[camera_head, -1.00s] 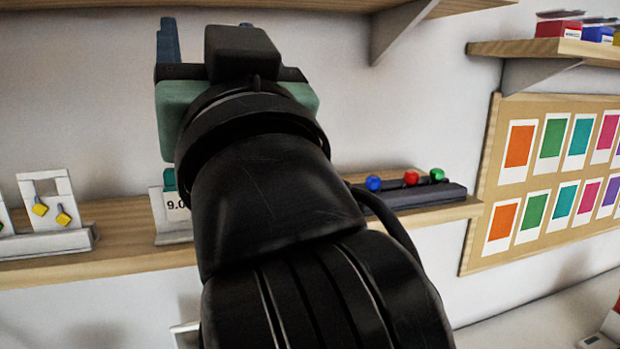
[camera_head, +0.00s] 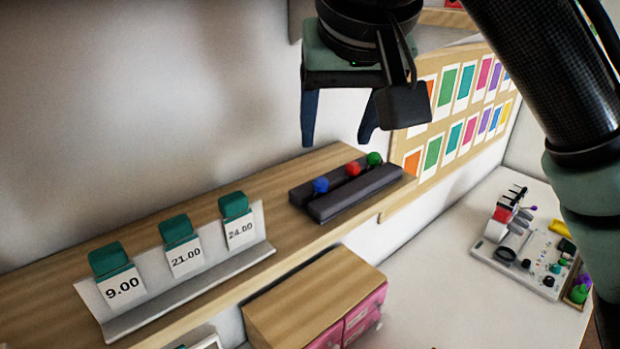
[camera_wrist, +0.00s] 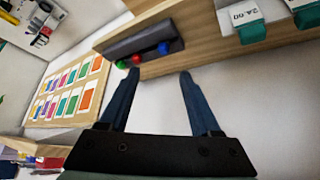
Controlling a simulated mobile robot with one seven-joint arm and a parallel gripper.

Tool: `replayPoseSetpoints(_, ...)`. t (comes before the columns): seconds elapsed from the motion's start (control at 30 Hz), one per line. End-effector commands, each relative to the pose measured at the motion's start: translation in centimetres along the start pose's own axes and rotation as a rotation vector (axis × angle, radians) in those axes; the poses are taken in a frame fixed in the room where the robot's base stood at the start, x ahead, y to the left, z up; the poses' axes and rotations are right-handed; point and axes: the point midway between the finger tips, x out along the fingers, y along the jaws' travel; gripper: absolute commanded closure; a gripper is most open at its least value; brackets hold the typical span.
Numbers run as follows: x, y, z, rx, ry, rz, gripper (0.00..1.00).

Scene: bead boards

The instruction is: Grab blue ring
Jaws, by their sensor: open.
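The blue ring (camera_head: 320,185) shows as a round blue bead at the left end of a dark slotted ring holder (camera_head: 357,196) on the wooden shelf. A red ring (camera_head: 353,169) and a green ring (camera_head: 374,159) stand in the same holder to its right. Their lower parts are hidden in the slot. My gripper (camera_head: 338,142) is open and empty, fingers down, above the holder and apart from it. In the wrist view, the blue ring (camera_wrist: 164,47) lies just beyond the gap between my fingertips (camera_wrist: 158,74).
A white stand (camera_head: 190,285) with teal price tags sits on the shelf to the left. A colour-card board (camera_head: 410,142) hangs at the right. A wooden-topped box (camera_head: 310,292) is below the shelf. A white table (camera_head: 430,260) holds assorted items at the right.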

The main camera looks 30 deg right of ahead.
Motion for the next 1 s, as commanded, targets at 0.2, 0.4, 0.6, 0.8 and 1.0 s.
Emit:
replayPoseSetpoints(0.2,3.7,-0.3,0.1,-0.003,-0.003,-0.008,0.36)
replayPoseSetpoints(0.4,5.9,-0.3,0.0,-0.003,0.002,-0.007,0.36)
replayPoseSetpoints(0.6,6.8,-0.3,0.1,-0.005,0.003,-0.006,0.36)
replayPoseSetpoints(0.8,8.8,-0.3,0.2,-0.003,0.000,-0.003,0.36)
replayPoseSetpoints(1.0,11.3,-0.4,0.3,-0.004,0.002,-0.003,0.36)
